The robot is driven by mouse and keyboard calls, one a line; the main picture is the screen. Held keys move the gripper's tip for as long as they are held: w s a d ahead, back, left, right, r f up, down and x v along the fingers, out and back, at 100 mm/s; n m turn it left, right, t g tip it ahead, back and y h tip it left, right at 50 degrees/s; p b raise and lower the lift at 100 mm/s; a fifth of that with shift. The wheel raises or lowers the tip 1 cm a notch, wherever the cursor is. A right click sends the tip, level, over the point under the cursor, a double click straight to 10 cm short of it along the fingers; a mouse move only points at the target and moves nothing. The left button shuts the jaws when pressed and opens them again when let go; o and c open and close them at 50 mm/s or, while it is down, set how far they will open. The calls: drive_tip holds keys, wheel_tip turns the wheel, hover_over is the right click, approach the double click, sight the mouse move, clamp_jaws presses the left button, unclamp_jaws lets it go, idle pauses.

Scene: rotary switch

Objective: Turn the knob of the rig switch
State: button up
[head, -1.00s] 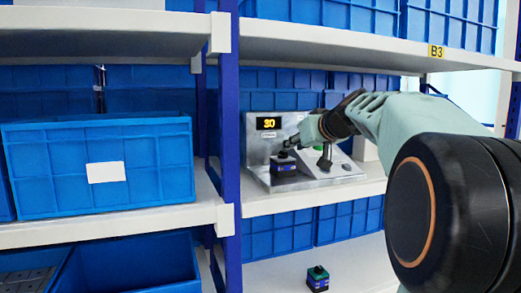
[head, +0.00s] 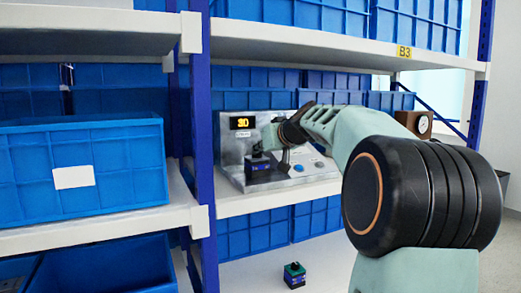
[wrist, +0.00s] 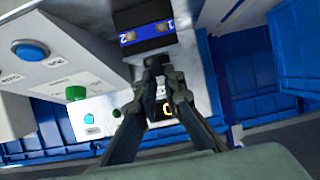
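The rig switch is a grey metal panel (head: 231,151) on the middle shelf, with a lit display (head: 242,122) that reads about 30. At its front left stands a dark block with a blue band (head: 259,167). In the wrist view the block (wrist: 148,40) shows the marks 1 and 2 on the band. My gripper (head: 262,149) reaches in from the right and is just above the block. In the wrist view its fingertips (wrist: 157,62) are close together at the block's edge. The knob is not clearly seen, and I cannot tell whether it is between the fingers.
A small block (head: 294,275) stands on the lower shelf. A blue shelf post (head: 201,130) is left of the rig.

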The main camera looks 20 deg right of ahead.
drive_tip(key=shift+a+r+m+h+p, duration=0.15)
drive_tip(key=shift+m+h+p, duration=0.35)
drive_tip(key=shift+p, duration=0.8)
drive_tip(key=shift+a+r+m+h+p, duration=0.15)
drive_tip(key=shift+m+h+p, duration=0.3)
drive_tip(key=shift+p, duration=0.8)
clamp_jaws()
drive_tip(key=h+p, duration=0.1)
drive_tip(key=p, duration=0.3)
drive_tip(key=m+p, duration=0.1)
drive_tip(key=p, duration=0.3)
drive_tip(key=shift+a+g+h, duration=0.3)
drive_tip(key=shift+h, duration=0.05)
drive_tip(key=m+h+p, duration=0.2)
drive_tip(key=p, duration=0.9)
drive_tip(key=shift+w+a+g, duration=0.1)
drive_tip(key=shift+g, duration=0.2)
drive_tip(key=m+h+p, duration=0.1)
drive_tip(key=p, duration=0.3)
drive_tip(key=m+g+h+p, duration=0.1)
drive_tip(key=p, duration=0.3)
drive_tip(key=shift+w+a+f, duration=0.1)
drive_tip(key=shift+a+f, duration=0.05)
drive_tip(key=shift+a, duration=0.05)
drive_tip(key=shift+f+m+g+h+p, duration=0.2)
drive_tip(key=shift+m+g+h+p, duration=0.15)
drive_tip(key=shift+p, duration=0.65)
drive_tip(key=o, duration=0.7)
unclamp_jaws()
